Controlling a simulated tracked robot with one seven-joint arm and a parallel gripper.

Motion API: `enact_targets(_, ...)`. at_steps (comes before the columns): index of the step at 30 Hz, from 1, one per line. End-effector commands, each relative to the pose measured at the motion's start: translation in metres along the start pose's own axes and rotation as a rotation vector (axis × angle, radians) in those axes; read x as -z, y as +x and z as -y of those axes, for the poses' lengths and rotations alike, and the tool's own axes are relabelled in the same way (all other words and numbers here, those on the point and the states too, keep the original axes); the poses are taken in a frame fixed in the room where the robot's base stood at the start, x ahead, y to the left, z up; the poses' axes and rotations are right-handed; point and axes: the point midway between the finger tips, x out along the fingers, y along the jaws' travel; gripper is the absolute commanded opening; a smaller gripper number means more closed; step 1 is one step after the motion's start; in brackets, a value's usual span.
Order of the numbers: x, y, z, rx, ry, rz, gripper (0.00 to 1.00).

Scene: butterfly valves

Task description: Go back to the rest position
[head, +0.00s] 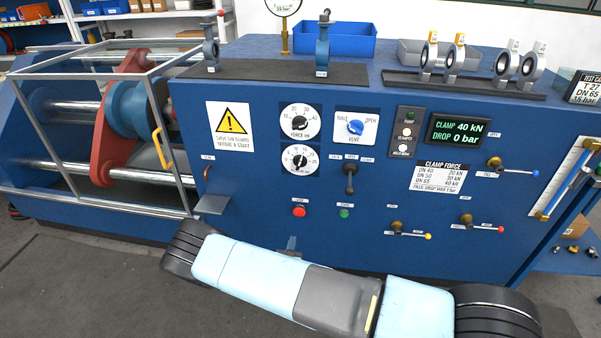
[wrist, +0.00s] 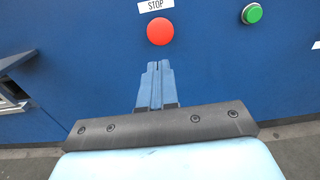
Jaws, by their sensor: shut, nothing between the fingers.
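My gripper (wrist: 156,68) shows in the wrist view with its two blue-grey fingers together and nothing between them. It points at the blue front panel (wrist: 90,60), just below the red STOP button (wrist: 160,31). I cannot tell whether the fingertips touch the panel. In the head view, my light-blue arm lies across the bottom of the picture and hides most of the gripper. The red button (head: 299,211) shows above the arm, with a green button (head: 344,213) to its right.
The blue test bench (head: 380,250) fills the middle, with knobs, a lever (head: 349,176) and small valve handles (head: 411,232) standing out from its front. A metal guard frame (head: 60,74) and a small grey shelf (head: 211,204) are at the left. Grey floor (head: 70,290) is open at lower left.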

Motion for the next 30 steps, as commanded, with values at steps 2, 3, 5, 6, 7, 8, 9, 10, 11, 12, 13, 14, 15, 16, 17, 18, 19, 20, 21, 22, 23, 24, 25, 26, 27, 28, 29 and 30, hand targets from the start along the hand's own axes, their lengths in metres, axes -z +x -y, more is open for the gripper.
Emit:
enact_targets(2,-0.001,0.001,0.0,0.004,0.002,0.0,0.0)
enact_targets(3,-0.004,0.002,0.001,0.01,0.007,0.001,0.0)
enact_targets(5,-0.011,0.005,0.002,0.031,0.02,0.004,0.0)
enact_targets(6,-0.018,0.007,0.004,0.053,0.035,0.007,0.0)
enact_targets(7,-0.024,0.01,0.005,0.073,0.047,0.008,0.0)
enact_targets(8,-0.032,0.013,0.008,0.097,0.062,0.011,0.0)
enact_targets(9,-0.043,0.017,0.011,0.132,0.084,0.014,0.0)
enact_targets(10,-0.052,0.02,0.014,0.161,0.103,0.017,0.0)
enact_targets(11,-0.062,0.024,0.018,0.191,0.122,0.02,0.0)
enact_targets(12,-0.074,0.027,0.022,0.232,0.147,0.024,0.0)
enact_targets(13,-0.084,0.03,0.027,0.262,0.166,0.026,0.0)
enact_targets(14,-0.093,0.033,0.03,0.292,0.186,0.028,0.0)
enact_targets(15,-0.105,0.036,0.036,0.332,0.212,0.031,0.0)
enact_targets(16,-0.113,0.038,0.04,0.361,0.23,0.031,0.0)
enact_targets(17,-0.122,0.04,0.045,0.391,0.249,0.032,0.0)
enact_targets(18,-0.134,0.043,0.051,0.43,0.274,0.034,0.0)
enact_targets(19,-0.143,0.045,0.055,0.458,0.294,0.036,0.0)
enact_targets(20,-0.151,0.046,0.06,0.487,0.313,0.038,0.0)
enact_targets(21,-0.163,0.048,0.067,0.526,0.339,0.039,0.0)
enact_targets(22,-0.171,0.049,0.071,0.553,0.359,0.04,0.0)
enact_targets(23,-0.18,0.05,0.076,0.582,0.379,0.041,0.0)
enact_targets(24,-0.191,0.051,0.083,0.619,0.405,0.041,0.0)
enact_targets(25,-0.198,0.052,0.088,0.647,0.424,0.04,0.0)
enact_targets(26,-0.207,0.052,0.094,0.675,0.444,0.041,0.0)
enact_targets(27,-0.217,0.053,0.1,0.711,0.471,0.041,0.0)
enact_targets(28,-0.225,0.053,0.106,0.739,0.492,0.041,0.0)
enact_targets(29,-0.233,0.053,0.111,0.765,0.511,0.041,0.0)
enact_targets(30,-0.243,0.052,0.118,0.8,0.538,0.04,0.0)
